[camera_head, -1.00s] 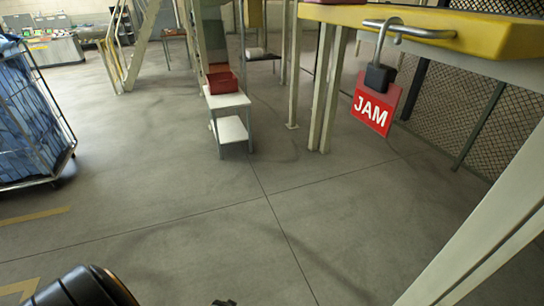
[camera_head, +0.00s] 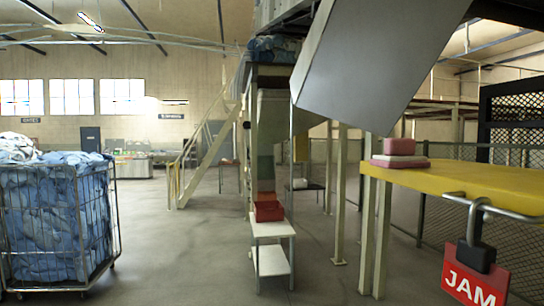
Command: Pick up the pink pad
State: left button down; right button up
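A small stack sits on the left end of the yellow platform (camera_head: 470,184) at the right. Its flat bottom layer is a dark pink pad (camera_head: 415,164). A pale layer lies over it, and a smaller pinkish-red block (camera_head: 399,146) is on top. The exact shapes of the layers are too small to tell. Neither of my grippers is in view.
A red JAM sign (camera_head: 473,280) and a padlock (camera_head: 476,255) hang from the platform's handle. A large grey panel (camera_head: 375,60) slopes above. A white step stand (camera_head: 272,229) holds a red box (camera_head: 268,211). A blue-filled cage cart (camera_head: 60,225) stands left. Floor between is open.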

aim_at(399, 153)
jog(key=j+u, duration=0.1)
jog(key=u, duration=0.35)
jog(key=i+u, duration=0.15)
jog(key=u, duration=0.3)
jog(key=i+u, duration=0.1)
jog(key=u, duration=0.35)
jog(key=i+l+z, duration=0.15)
jog(key=i+z, duration=0.15)
jog(key=z, duration=0.15)
jog(key=i+z, duration=0.25)
jog(key=z, duration=0.25)
jog(key=i+z, duration=0.3)
jog(key=z, duration=0.15)
jog(key=i+j+z, duration=0.25)
jog(key=z, duration=0.2)
jog(key=i+l+z, duration=0.25)
jog(key=i+z, duration=0.15)
jog(key=i, duration=0.25)
jog(key=i+z, duration=0.35)
jog(key=i, duration=0.25)
jog(key=i+j+z, duration=0.15)
jog(key=i+z, duration=0.25)
jog(key=i, duration=0.25)
jog(key=z, duration=0.4)
jog(key=i+z, duration=0.1)
jog(key=z, duration=0.7)
jog(key=j+z, duration=0.1)
jog(key=z, duration=0.3)
jog(key=i+j+z, duration=0.1)
jog(key=z, duration=2.85)
